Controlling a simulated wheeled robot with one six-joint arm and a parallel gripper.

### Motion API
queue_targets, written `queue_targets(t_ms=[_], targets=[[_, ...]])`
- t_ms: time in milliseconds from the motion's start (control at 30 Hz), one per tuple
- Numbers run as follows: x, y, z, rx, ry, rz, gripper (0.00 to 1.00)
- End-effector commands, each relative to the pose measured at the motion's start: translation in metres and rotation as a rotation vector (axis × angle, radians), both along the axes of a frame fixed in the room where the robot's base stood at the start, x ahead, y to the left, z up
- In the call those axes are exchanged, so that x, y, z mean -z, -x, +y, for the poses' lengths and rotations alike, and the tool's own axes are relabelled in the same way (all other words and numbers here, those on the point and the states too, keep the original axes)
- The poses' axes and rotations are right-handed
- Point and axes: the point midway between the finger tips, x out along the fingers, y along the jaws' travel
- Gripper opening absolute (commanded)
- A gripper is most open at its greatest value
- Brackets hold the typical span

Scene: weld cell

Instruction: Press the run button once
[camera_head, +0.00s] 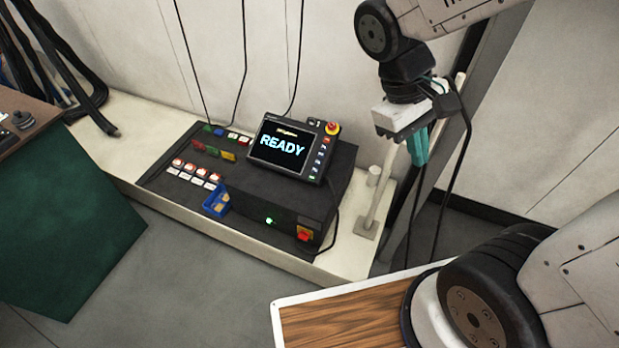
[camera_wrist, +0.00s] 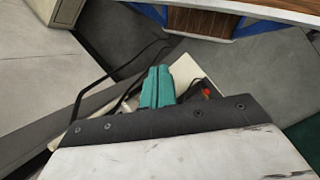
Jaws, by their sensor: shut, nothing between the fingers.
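A control panel (camera_head: 160,178) sits on a pale ledge against the wall, with rows of red, white, green, yellow and blue buttons. A pendant (camera_head: 288,147) on top has a screen reading READY, a column of small keys and a red knob on a yellow base. I cannot read which button is marked run. My gripper (camera_head: 418,160) has teal fingers, shut and empty, pointing down right of the pendant; it shows in the wrist view (camera_wrist: 157,74).
A white post (camera_head: 383,190) stands on the ledge between the pendant and my gripper. Black cables hang at the wall. A green-sided bench (camera_head: 80,220) is at left; a wooden top (camera_head: 350,318) is at front.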

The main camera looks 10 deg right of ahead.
Motion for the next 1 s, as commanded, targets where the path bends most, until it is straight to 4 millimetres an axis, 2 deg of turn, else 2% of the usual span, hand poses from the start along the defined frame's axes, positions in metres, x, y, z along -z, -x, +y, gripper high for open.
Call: queue_targets(t_ms=[567, 867, 1000], targets=[[0.081, -0.072, 0.0, -0.39, 0.409, 0.19, 0.0], [0.134, -0.116, 0.013, -0.642, 0.616, 0.212, 0.0], [0.164, -0.136, 0.023, -0.773, 0.703, 0.203, 0.0]])
